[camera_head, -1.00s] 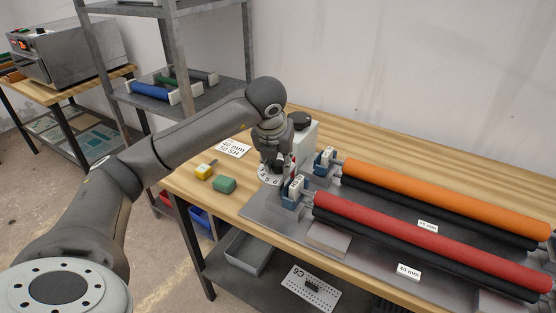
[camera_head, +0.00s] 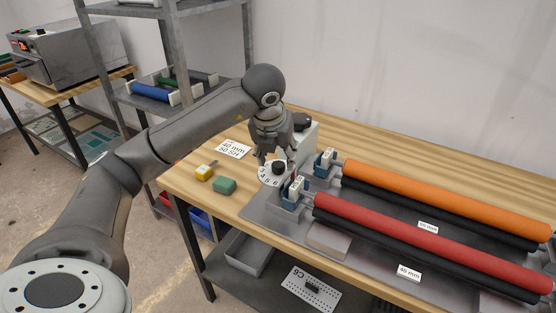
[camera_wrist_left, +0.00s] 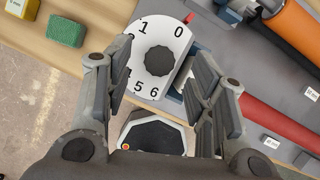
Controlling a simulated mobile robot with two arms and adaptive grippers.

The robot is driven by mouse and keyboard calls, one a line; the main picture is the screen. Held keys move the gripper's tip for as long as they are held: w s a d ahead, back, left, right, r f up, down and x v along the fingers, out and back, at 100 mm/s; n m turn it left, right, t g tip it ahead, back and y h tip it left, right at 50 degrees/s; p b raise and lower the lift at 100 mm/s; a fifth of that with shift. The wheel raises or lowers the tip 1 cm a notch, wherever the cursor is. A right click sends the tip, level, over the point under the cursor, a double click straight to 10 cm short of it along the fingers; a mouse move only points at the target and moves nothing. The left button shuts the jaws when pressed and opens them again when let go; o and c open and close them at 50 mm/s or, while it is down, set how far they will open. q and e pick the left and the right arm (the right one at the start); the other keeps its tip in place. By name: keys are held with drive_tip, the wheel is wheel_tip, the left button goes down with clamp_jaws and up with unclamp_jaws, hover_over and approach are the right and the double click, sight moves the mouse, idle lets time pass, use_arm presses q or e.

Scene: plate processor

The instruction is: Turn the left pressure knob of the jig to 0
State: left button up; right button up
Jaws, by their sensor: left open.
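The left pressure knob is a black knob (camera_head: 279,167) (camera_wrist_left: 158,60) on a white numbered dial (camera_head: 266,179) (camera_wrist_left: 143,38) at the left end of the jig (camera_head: 258,213). In the left wrist view the 0 is at the dial's upper right, close to a small red mark (camera_wrist_left: 189,18). The 1 is at the upper left, and 5 and 6 are at the bottom. My left gripper (camera_head: 275,155) (camera_wrist_left: 160,62) is open above the dial, its fingers on either side of the knob in the wrist view, holding nothing. My right gripper is out of view.
An orange roller (camera_head: 450,199) and a red roller (camera_head: 430,242) lie right of the dial. A green sponge (camera_head: 224,186) and a yellow block (camera_head: 203,173) sit left of it. A second black knob (camera_head: 301,121) stands behind, near my gripper. The back of the table is clear.

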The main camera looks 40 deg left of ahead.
use_arm(q)
drive_tip(key=v, duration=0.9)
drive_tip(key=shift+f, duration=0.1)
